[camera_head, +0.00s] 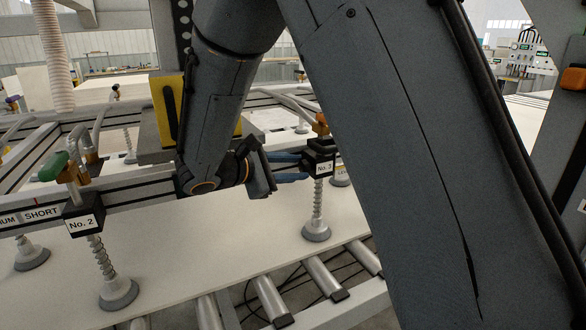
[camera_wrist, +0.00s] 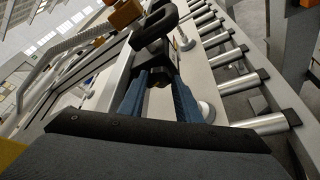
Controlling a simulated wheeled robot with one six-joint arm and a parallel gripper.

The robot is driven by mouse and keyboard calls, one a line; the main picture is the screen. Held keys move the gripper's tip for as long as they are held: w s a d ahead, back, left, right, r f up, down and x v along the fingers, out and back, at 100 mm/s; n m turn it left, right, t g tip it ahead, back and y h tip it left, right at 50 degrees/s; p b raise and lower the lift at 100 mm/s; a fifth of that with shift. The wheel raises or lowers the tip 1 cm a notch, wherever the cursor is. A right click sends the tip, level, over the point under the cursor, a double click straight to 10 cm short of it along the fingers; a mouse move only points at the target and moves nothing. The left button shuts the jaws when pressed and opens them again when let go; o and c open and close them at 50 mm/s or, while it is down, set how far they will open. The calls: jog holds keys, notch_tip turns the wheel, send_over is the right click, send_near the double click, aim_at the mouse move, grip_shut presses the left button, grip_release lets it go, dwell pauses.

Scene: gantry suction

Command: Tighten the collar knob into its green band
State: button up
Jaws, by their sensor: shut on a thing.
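My gripper (camera_head: 296,167) reaches in from the left to the black collar marked No. 3 (camera_head: 320,150) on the gantry rail. In the wrist view my gripper (camera_wrist: 160,82) has its two blue fingers on either side of a dark part at the collar, which I take to be the collar knob (camera_wrist: 157,72). The fingers are shut on it. The knob is small and mostly covered by the fingers, so its turn position cannot be told. No green band shows clearly at this collar in either view.
A No. 2 collar (camera_head: 84,216) with a green-topped lever (camera_head: 52,166) stands on the rail to the left. Suction cups (camera_head: 316,233) on springs reach down to a pale panel (camera_head: 190,235). Rollers (camera_head: 325,277) lie in front. A yellow-sided block (camera_head: 168,110) stands behind my arm.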

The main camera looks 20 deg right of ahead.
jog(key=shift+d+f, duration=0.1)
jog(key=shift+d, duration=0.05)
jog(key=m+b, duration=0.1)
jog(key=b, duration=0.1)
jog(key=shift+d+f+t+b, duration=0.2)
jog(key=shift+t+b, duration=0.1)
jog(key=m+b, duration=0.1)
jog(key=b, duration=0.1)
jog(key=m+t+b, duration=0.1)
jog(key=b, duration=0.2)
jog(key=shift+s+f+h, duration=0.15)
jog(key=shift+f+h, duration=0.05)
jog(key=shift+h, duration=0.1)
jog(key=shift+d+m+t+b, duration=0.1)
jog(key=shift+m+t+b, duration=0.3)
jog(key=shift+m+b, duration=0.65)
jog(key=shift+s+b, duration=0.1)
jog(key=shift+b, duration=0.25)
jog(key=o, duration=1.1)
jog(key=shift+d+r, duration=0.1)
jog(key=shift+c, duration=0.2)
jog(key=shift+a, duration=0.25)
